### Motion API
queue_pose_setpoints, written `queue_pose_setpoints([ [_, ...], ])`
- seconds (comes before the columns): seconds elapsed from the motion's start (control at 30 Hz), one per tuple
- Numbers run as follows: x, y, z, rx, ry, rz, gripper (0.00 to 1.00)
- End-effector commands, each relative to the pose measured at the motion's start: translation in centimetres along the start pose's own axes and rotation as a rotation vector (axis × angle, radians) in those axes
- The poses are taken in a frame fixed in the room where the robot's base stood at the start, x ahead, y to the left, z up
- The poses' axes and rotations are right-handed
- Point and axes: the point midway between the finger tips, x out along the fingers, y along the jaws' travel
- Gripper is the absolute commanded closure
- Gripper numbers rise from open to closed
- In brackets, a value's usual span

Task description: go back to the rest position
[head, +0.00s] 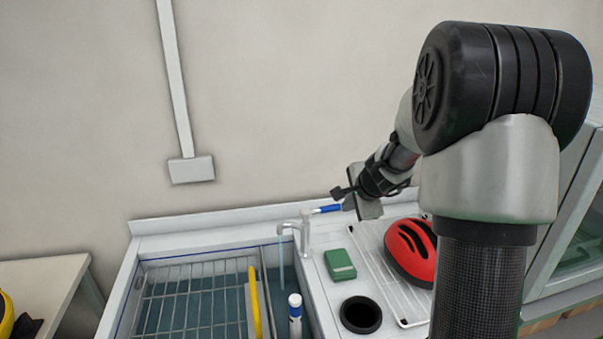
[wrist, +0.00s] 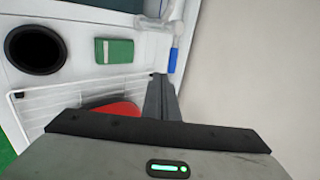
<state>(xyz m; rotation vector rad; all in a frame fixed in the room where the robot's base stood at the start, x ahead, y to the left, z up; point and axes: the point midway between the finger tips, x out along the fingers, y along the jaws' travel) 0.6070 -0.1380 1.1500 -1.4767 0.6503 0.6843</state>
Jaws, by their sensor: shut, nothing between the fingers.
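My gripper (head: 340,193) is in the air above the back right of the sink counter, near the tap's blue-tipped lever (head: 327,209). Its fingers show in the wrist view (wrist: 158,78), together and empty. In that view the lever's blue end (wrist: 173,60) lies just beyond the fingertips; I cannot tell whether they touch. The silver tap (head: 305,236) stands behind the sink, with a thin bluish stream under its spout. My own arm hides part of the counter's right side.
A red helmet (head: 411,250) lies on a white rack (head: 370,245) below my gripper. A green block (head: 340,264) and a round black opening (head: 361,315) are beside the sink (head: 190,300). A glass-fronted cabinet (head: 583,240) stands at right. The wall is close behind.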

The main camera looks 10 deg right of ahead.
Motion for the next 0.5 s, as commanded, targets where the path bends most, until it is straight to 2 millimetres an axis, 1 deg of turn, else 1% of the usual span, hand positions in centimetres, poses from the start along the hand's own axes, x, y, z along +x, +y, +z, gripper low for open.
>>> queue_pose_setpoints([
  [0.07, -0.8, -0.3, 0.7, -0.029, -0.010, -0.004, 1.00],
  [0.13, -2.4, -0.7, 2.2, -0.098, -0.030, -0.009, 1.00],
  [0.17, -3.5, -1.0, 3.2, -0.143, -0.044, -0.012, 1.00],
  [0.27, -8.3, -0.9, 7.3, -0.350, -0.098, -0.017, 1.00],
  [0.3, -10.6, -0.4, 9.0, -0.450, -0.122, -0.014, 1.00],
  [0.37, -13.9, 0.9, 11.4, -0.603, -0.152, -0.005, 1.00],
  [0.4, -16.0, 2.1, 12.7, -0.703, -0.169, 0.003, 1.00],
  [0.47, -19.1, 4.1, 14.2, -0.850, -0.187, 0.018, 1.00],
  [0.5, -20.9, 5.6, 15.0, -0.946, -0.196, 0.032, 1.00],
])
